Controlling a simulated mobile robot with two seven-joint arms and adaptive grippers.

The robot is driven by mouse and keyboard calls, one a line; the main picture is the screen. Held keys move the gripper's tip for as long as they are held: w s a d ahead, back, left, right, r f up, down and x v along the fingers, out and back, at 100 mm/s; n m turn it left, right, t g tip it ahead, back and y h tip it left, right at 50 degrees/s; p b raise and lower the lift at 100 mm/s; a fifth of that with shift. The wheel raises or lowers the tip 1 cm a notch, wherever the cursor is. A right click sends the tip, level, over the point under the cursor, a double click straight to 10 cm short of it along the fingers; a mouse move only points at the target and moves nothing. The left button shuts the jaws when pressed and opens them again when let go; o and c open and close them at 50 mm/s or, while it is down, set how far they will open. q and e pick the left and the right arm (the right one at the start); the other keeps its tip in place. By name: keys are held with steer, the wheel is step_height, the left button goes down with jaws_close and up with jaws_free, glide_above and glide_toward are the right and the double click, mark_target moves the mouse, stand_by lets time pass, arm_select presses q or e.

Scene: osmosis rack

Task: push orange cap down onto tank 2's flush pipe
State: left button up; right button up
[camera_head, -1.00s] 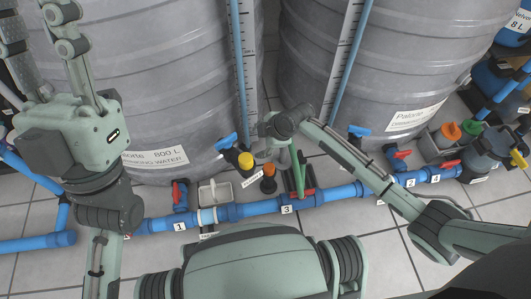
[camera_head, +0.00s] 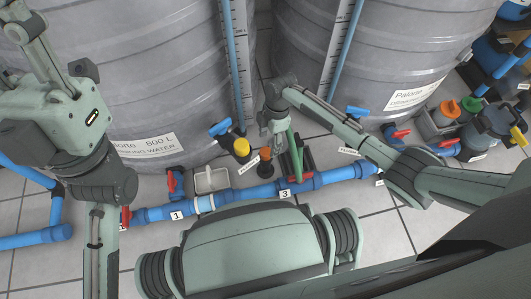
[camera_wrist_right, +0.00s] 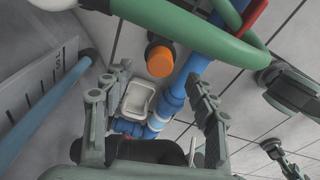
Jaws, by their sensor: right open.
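An orange cap (camera_head: 265,154) sits on a short dark upright pipe between the two big grey tanks, behind the blue floor pipe. It also shows in the right wrist view (camera_wrist_right: 160,61), beyond the fingertips. I cannot tell how far down it is seated. My right gripper (camera_head: 272,140) points down close above and beside it, with a gap hard to judge. In the right wrist view its fingers (camera_wrist_right: 157,78) are spread with nothing between them.
A white tray (camera_head: 210,180) lies near the blue pipe (camera_head: 250,193). Another orange cap (camera_head: 449,107) is at right.

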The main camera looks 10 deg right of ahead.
mark_target(266, 151)
steer(key=f+b, duration=0.1)
steer(key=f, duration=0.1)
steer(key=a+f+b, duration=0.1)
steer(key=f, duration=0.2)
steer(key=shift+s+b, duration=0.15)
steer(key=shift+b, duration=0.2)
steer(key=c, duration=0.9)
